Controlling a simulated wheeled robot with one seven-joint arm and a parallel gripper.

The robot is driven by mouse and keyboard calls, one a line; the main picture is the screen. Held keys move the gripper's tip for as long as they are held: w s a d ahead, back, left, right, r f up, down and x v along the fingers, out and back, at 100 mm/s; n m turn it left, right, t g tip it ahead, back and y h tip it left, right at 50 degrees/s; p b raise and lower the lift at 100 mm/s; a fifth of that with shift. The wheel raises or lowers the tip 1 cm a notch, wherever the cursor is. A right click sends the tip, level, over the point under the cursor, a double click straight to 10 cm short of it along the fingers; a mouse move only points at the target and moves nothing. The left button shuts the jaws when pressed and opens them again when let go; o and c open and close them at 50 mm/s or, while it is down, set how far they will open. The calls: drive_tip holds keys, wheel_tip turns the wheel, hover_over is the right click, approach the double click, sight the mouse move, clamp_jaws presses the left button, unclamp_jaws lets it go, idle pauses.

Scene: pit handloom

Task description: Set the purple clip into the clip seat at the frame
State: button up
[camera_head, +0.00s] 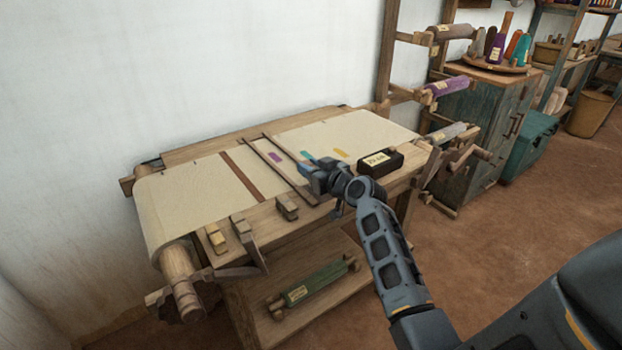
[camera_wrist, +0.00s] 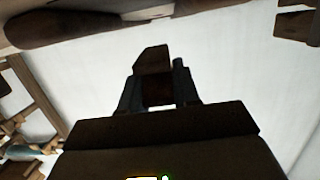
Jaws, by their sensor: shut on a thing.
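My gripper (camera_head: 316,175) is over the front part of the loom, just left of a dark labelled block. In the wrist view my gripper (camera_wrist: 158,84) is shut on a small dark reddish-brown piece (camera_wrist: 155,92). It is in shadow, so I cannot tell whether it is the purple clip. Small wooden blocks (camera_head: 287,207) sit along the loom's front edge; I cannot tell which part is the clip seat.
The dark labelled block (camera_head: 380,161) stands close to my gripper on the right. The cream cloth (camera_head: 190,190) is stretched over the loom, with a round beam (camera_head: 180,265) at its left end. A green roll (camera_head: 312,284) lies on the lower shelf. A cabinet (camera_head: 480,130) stands behind, right.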

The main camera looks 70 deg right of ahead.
drive_tip(key=shift+f+b, duration=0.8)
drive_tip(key=shift+f, duration=0.85)
drive_tip(key=shift+f, duration=0.15)
drive_tip(key=o, duration=1)
drive_tip(key=shift+o, duration=0.2)
drive_tip(key=shift+r, duration=0.3)
drive_tip(key=b+v, duration=0.1)
drive_tip(key=v, duration=1.1)
